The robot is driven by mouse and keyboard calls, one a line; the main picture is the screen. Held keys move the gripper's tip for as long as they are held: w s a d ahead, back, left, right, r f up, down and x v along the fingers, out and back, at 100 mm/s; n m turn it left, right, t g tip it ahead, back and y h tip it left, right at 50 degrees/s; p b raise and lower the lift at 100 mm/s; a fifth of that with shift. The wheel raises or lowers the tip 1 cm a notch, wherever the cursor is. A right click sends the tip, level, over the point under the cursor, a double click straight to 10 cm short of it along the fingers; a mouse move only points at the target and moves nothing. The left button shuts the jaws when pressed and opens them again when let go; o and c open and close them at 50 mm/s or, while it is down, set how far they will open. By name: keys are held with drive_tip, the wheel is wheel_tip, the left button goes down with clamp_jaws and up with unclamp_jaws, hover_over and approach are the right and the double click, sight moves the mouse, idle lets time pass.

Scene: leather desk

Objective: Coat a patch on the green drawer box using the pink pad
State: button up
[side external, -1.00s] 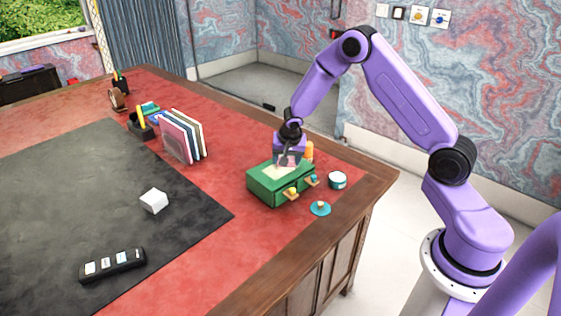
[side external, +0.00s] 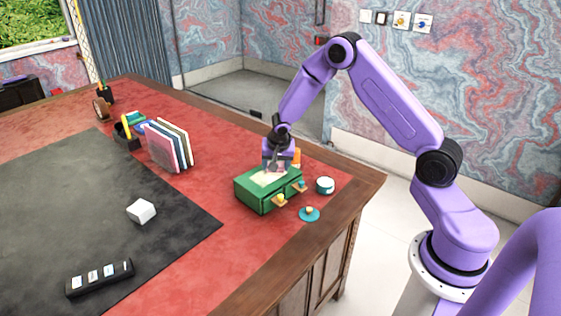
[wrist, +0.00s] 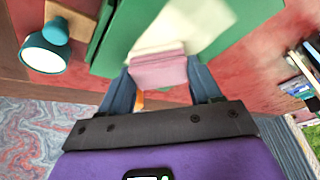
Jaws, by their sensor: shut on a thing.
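The green drawer box (side external: 250,192) stands on the red desk top near its right edge. It also fills the top of the wrist view (wrist: 125,30). A pale cream patch (wrist: 185,25) lies on its top face and is partly hidden by the pad. My gripper (side external: 276,166) is over the box, pointing down. Its fingers are shut on the pink pad (wrist: 158,70), which is at the edge of the patch in the wrist view. I cannot tell whether the pad touches the box top.
A teal and white pot (side external: 325,185) and a teal disc with a knob (side external: 309,214) stand close right of the box. An orange thing (side external: 297,157) is behind it. Upright books (side external: 168,146) stand further left. A white block (side external: 141,211) lies on the black mat.

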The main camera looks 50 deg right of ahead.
drive_tip(key=shift+w+a, duration=0.2)
drive_tip(key=shift+a, duration=1.75)
drive_tip(key=shift+w+a, duration=0.15)
drive_tip(key=shift+a, duration=1.8)
drive_tip(key=shift+w+a, duration=0.1)
drive_tip(key=shift+w, duration=0.15)
drive_tip(key=shift+w+d, duration=0.15)
drive_tip(key=shift+d, duration=0.2)
drive_tip(key=shift+s+d, duration=0.2)
drive_tip(key=shift+d, duration=1.65)
drive_tip(key=shift+s+d, duration=0.15)
drive_tip(key=shift+d, duration=1.65)
drive_tip(key=shift+s+d, duration=0.2)
drive_tip(key=shift+d, duration=1.65)
drive_tip(key=shift+w+a, duration=0.2)
drive_tip(key=shift+a, duration=1.7)
drive_tip(key=shift+w+a, duration=0.15)
drive_tip(key=shift+a, duration=1.8)
drive_tip(key=shift+w+a, duration=0.2)
drive_tip(key=shift+a, duration=1.7)
wheel_tip(320, 180, up, 8)
